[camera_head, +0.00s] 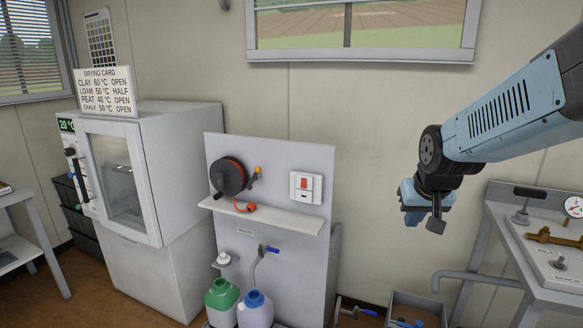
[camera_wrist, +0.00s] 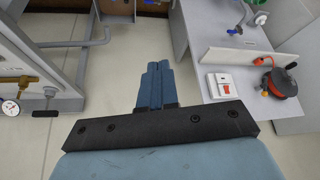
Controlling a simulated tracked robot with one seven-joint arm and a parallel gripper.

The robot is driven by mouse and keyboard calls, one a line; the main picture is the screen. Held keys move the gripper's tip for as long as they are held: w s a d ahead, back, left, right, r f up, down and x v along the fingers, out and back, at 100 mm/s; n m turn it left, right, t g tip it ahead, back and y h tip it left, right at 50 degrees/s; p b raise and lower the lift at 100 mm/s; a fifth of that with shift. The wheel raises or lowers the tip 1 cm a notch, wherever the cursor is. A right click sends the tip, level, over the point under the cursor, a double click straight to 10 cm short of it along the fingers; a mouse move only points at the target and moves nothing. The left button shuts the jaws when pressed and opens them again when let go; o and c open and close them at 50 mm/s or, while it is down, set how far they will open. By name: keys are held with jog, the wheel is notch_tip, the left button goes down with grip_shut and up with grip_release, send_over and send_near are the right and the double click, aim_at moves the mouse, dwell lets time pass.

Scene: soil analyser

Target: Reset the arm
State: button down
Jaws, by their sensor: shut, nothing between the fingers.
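My gripper (camera_head: 424,222) hangs from my blue arm at the right of the head view, in the air in front of the wall. It is between the grey panel stand and the bench at the right, and touches neither. In the wrist view my gripper (camera_wrist: 158,68) shows two blue fingers pressed together with nothing between them. The floor shows beyond the fingertips.
A grey panel (camera_head: 270,160) carries a cable reel (camera_head: 228,177) and a red switch (camera_head: 305,186). A white drying oven (camera_head: 165,180) stands at the left. A metal bench (camera_head: 540,290) with a gauge (camera_head: 573,206) is at the right.

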jog(key=s+a+r, duration=0.1)
jog(key=s+r, duration=0.2)
jog(key=s, duration=0.3)
jog(key=s+a+r, duration=0.2)
jog(key=s+r, duration=0.1)
jog(key=s, duration=0.4)
jog(key=shift+s+r+n, duration=0.25)
jog(key=shift+n, duration=0.15)
